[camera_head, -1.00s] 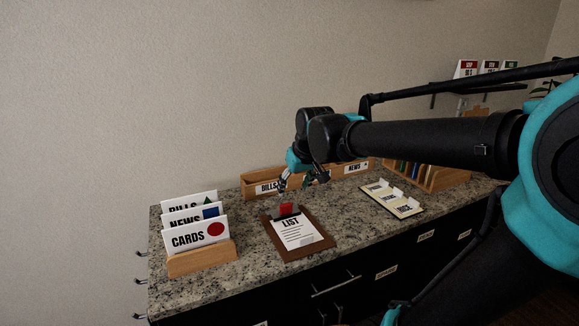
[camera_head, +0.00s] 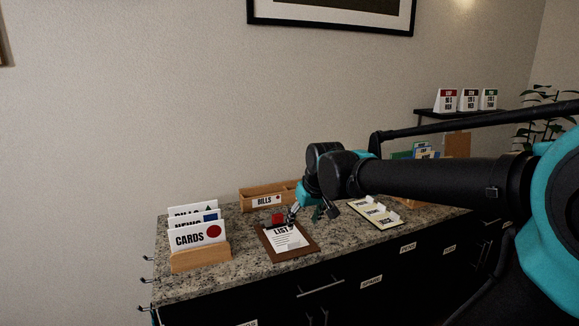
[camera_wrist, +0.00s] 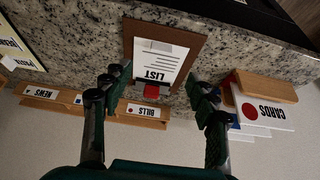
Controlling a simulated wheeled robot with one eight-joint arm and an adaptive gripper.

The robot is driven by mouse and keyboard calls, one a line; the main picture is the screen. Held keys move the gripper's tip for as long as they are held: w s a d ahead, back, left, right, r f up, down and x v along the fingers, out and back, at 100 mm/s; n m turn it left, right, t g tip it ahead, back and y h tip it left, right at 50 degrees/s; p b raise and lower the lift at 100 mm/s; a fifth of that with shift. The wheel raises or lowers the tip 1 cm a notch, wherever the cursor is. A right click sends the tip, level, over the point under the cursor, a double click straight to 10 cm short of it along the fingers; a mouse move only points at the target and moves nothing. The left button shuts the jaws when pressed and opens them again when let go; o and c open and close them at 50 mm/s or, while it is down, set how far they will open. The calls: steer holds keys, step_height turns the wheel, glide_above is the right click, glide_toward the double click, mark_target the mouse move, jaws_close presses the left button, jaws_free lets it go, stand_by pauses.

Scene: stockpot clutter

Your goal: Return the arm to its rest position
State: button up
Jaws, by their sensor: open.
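My gripper (camera_head: 309,214) hangs over the counter, just right of the clipboard in the body camera view. In the wrist view my gripper (camera_wrist: 160,88) has its fingers spread wide with nothing between them. The brown clipboard (camera_head: 308,247) lies flat on the granite counter and holds a white sheet marked LIST (camera_head: 288,238). A red clip (camera_head: 278,219) sits at its top. In the wrist view the clipboard (camera_wrist: 198,45) and its red clip (camera_wrist: 152,91) show beyond the open fingers.
A wooden holder (camera_head: 200,262) with BILLS, NEWS and CARDS cards stands at the left. A wooden tray labelled BILLS (camera_head: 250,196) stands along the wall. A pale labelled board (camera_head: 378,212) lies to the right. A shelf (camera_head: 450,112) with small calendars hangs at the back right.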

steer(key=s+d+f+m+h, duration=0.1)
steer(key=s+d+f+m, duration=0.1)
steer(key=s+d+f, duration=0.5)
steer(key=s+d+f+m+h, duration=0.1)
steer(key=s+d+f+m, duration=0.1)
steer(key=s+d+f, duration=0.5)
step_height(320, 180, down, 5)
steer(key=shift+s+d+r+g, duration=0.15)
steer(key=shift+s+d+g, duration=0.15)
steer(key=shift+d, duration=0.1)
